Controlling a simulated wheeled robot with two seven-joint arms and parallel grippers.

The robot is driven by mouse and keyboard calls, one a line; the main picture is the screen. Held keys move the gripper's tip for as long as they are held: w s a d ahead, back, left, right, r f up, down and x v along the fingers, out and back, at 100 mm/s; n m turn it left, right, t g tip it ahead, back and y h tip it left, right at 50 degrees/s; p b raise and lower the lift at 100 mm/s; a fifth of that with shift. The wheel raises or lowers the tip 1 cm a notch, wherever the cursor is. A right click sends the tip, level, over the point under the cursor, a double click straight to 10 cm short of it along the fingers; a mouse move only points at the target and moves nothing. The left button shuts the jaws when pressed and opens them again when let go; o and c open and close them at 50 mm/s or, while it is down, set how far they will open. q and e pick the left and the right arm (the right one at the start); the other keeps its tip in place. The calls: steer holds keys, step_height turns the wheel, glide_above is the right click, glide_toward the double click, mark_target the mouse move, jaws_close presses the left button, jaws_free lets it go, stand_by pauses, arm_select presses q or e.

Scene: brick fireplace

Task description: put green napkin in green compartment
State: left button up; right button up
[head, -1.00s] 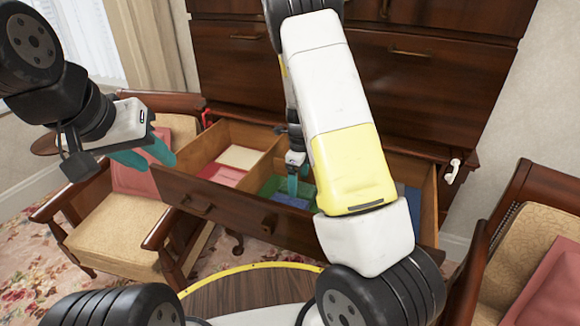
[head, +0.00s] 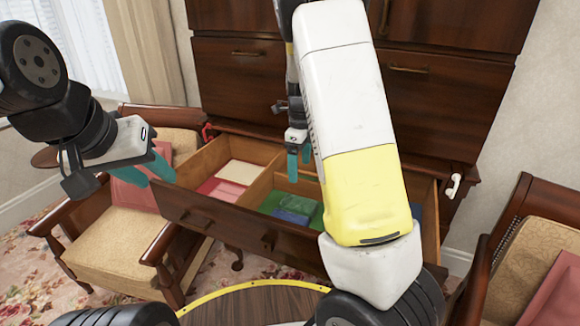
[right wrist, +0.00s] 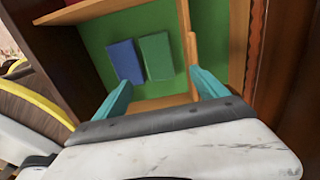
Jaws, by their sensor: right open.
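The green napkin (head: 300,204) lies flat on the floor of the green compartment (head: 271,202) in the open drawer. It also shows in the right wrist view (right wrist: 156,57), beside a blue napkin (right wrist: 126,61), with the compartment's green floor (right wrist: 95,48) around both. My right gripper (head: 299,160) is open and empty, above the compartment and apart from the napkins. In the right wrist view its teal fingers (right wrist: 163,92) are spread wide. My left gripper (head: 160,173) is open and empty, left of the drawer above a chair.
The drawer's left compartment has a red floor and holds red and cream pieces (head: 238,171). A compartment with a blue floor (head: 415,208) is partly hidden behind my right arm. Wooden dividers (head: 258,183) separate them. Armchairs stand left (head: 125,228) and right (head: 535,255).

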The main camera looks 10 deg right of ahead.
steer(key=s+a+r+n+t+y, duration=0.1)
steer(key=s+r+n+t, duration=0.2)
steer(key=s+r+n, duration=0.6)
steer(key=s+a+r+n+t+y, duration=0.1)
steer(key=s+r+n+t, duration=0.2)
steer(key=s+r+n, duration=0.6)
steer(key=s+n, duration=0.7)
steer(key=shift+a, duration=0.3)
